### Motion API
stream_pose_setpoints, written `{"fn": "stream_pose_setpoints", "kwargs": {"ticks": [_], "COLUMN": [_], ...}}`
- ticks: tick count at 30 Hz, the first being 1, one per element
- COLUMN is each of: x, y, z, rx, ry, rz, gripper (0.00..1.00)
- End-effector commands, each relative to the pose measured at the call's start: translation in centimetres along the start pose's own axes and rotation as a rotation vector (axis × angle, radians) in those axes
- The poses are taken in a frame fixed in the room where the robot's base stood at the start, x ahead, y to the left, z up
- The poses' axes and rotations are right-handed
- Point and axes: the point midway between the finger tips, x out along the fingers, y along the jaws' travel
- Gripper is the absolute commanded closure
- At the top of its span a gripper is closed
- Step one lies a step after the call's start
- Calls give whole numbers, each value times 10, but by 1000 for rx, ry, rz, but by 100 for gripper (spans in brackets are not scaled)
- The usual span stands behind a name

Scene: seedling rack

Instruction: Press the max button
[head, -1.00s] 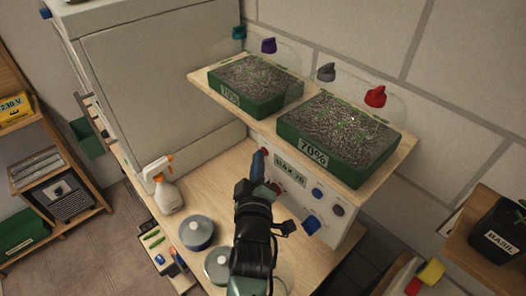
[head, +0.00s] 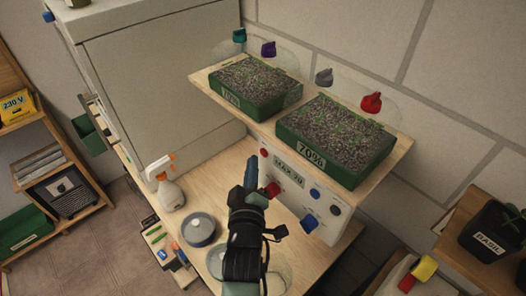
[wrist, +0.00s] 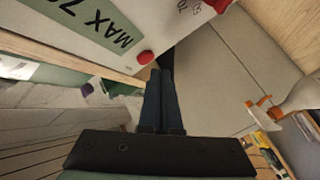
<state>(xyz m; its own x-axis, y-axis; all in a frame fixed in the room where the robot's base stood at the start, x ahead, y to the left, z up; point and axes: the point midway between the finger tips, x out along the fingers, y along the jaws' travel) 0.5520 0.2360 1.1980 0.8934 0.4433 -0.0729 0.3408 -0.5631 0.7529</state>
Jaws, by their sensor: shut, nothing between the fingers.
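A white control panel (head: 326,229) under the tray shelf carries a green "MAX 70" label (head: 289,172). A small red button (head: 264,152) sits by the "M" end of this label, and it also shows in the wrist view (wrist: 146,57). My gripper (head: 252,160) is shut and empty, in front of the panel's left end. In the wrist view its fingertips (wrist: 160,72) are just beside the red button, with a small offset in the picture. I cannot tell whether they touch it.
A red knob (head: 272,189), blue button (head: 315,194), dark button (head: 336,210) and blue knob (head: 309,223) are also on the panel. The shelf (head: 383,173) with two seedling trays overhangs it. A spray bottle (head: 169,193) and round pot (head: 199,229) stand on the bench.

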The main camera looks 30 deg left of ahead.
Motion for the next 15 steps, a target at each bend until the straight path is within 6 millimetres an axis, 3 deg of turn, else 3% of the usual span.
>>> {"fn": "stream_pose_setpoints", "kwargs": {"ticks": [15], "x": [-27], "y": [-24], "z": [-17], "rx": [-1], "ry": [3], "rz": [0], "gripper": [100]}}
